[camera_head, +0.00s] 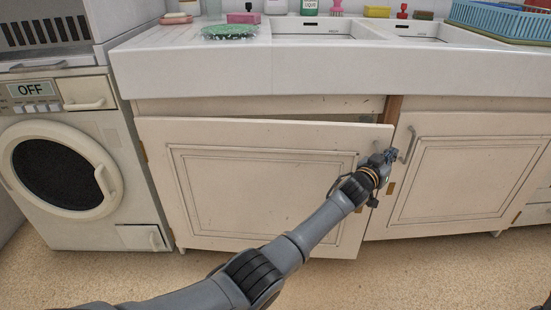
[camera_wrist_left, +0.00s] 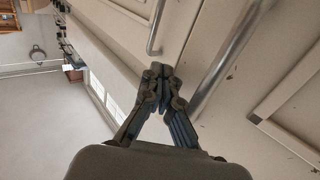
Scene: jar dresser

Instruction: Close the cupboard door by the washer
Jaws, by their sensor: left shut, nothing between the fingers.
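The cupboard door by the washer (camera_head: 255,165) is the left cream door under the sink. It stands slightly ajar, its right edge out from the cabinet front and a dark gap above it. Its hinge side is next to the washer (camera_head: 70,165). My left gripper (camera_head: 391,155) is at this door's right edge, near the handles. In the left wrist view its fingers (camera_wrist_left: 160,70) are closed together and empty, beside a metal handle (camera_wrist_left: 225,68). Whether they touch the door or handle is unclear. My forearm hides part of the door's lower right. My right gripper is not in view.
The right cupboard door (camera_head: 465,170) looks shut, with a metal handle (camera_head: 410,145) near its left edge. The white sink (camera_head: 320,68) overhangs both doors. The floor (camera_head: 430,270) in front looks clear.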

